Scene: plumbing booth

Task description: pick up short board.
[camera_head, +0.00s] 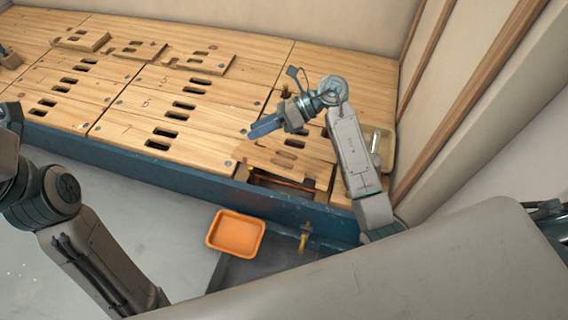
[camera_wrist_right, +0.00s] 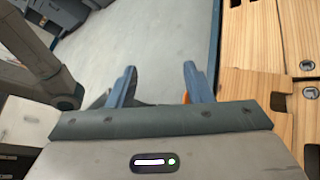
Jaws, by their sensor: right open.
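Several loose short wooden boards with slots lie on top of the plank deck at the back: one at the left (camera_head: 82,40), one in the middle (camera_head: 139,49), one at the right (camera_head: 204,61). I cannot tell which is the short board meant. My right gripper (camera_head: 264,127) is above the right part of the deck, its blue fingers pointing left, apart from these boards. In the right wrist view its fingers (camera_wrist_right: 157,84) are spread with nothing between them. My left arm shows at the left, but its gripper is out of view.
The slotted plank deck (camera_head: 120,130) has a blue front edge. An opening (camera_head: 285,187) with a pipe is below my right gripper. An orange tray (camera_head: 235,238) sits in front, low down. A yellowish tray (camera_head: 388,152) is beside my right arm, near the wall.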

